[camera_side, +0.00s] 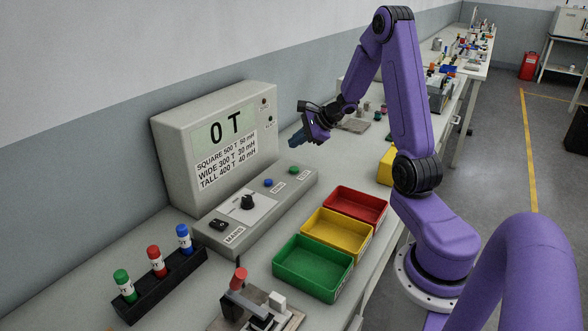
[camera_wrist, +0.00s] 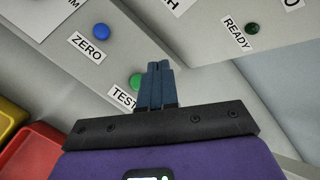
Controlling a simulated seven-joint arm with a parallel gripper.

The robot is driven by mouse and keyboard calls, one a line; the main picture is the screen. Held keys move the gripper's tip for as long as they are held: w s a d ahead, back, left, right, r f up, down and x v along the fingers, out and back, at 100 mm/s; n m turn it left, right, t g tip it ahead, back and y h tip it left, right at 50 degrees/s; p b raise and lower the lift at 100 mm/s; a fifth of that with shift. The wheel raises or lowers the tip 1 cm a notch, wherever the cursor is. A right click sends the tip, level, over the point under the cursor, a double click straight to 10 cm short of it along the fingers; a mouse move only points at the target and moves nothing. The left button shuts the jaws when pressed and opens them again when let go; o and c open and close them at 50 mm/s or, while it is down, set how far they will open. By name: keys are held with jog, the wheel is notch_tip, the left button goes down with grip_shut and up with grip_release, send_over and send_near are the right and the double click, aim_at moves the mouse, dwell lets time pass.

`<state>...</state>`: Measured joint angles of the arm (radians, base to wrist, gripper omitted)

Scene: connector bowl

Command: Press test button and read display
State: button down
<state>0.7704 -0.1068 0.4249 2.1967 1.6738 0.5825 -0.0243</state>
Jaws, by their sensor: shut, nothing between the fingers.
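The grey tester has a display (camera_side: 224,133) that reads "0 T" in large characters, above printed lines for SQUARE, WIDE and TALL. The green test button (camera_side: 294,170) is at the far end of the sloped control panel. In the wrist view the button (camera_wrist: 136,81), beside its TEST label, is partly hidden by my fingers. The blue zero button (camera_side: 268,182) is next to it and shows whole in the wrist view (camera_wrist: 101,30). My gripper (camera_side: 294,143) is shut and empty, above and apart from the green button; its fingertips (camera_wrist: 158,66) are together.
Green (camera_side: 312,291), yellow (camera_side: 334,255) and red (camera_side: 354,224) bins stand in front of the panel. A black rack (camera_side: 165,288) holds capped tubes. A dark READY lamp (camera_wrist: 253,27) is on the tester's face. The panel also has a knob (camera_side: 247,202) and a mains switch (camera_side: 218,225).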

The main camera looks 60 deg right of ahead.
aim_at(297, 169)
jog(key=shift+f, duration=2.85)
jog(key=shift+f, duration=0.45)
jog(key=shift+f, duration=0.5)
dwell(0.5)
dwell(0.4)
jog(key=shift+r, duration=0.95)
jog(key=shift+r, duration=2.5)
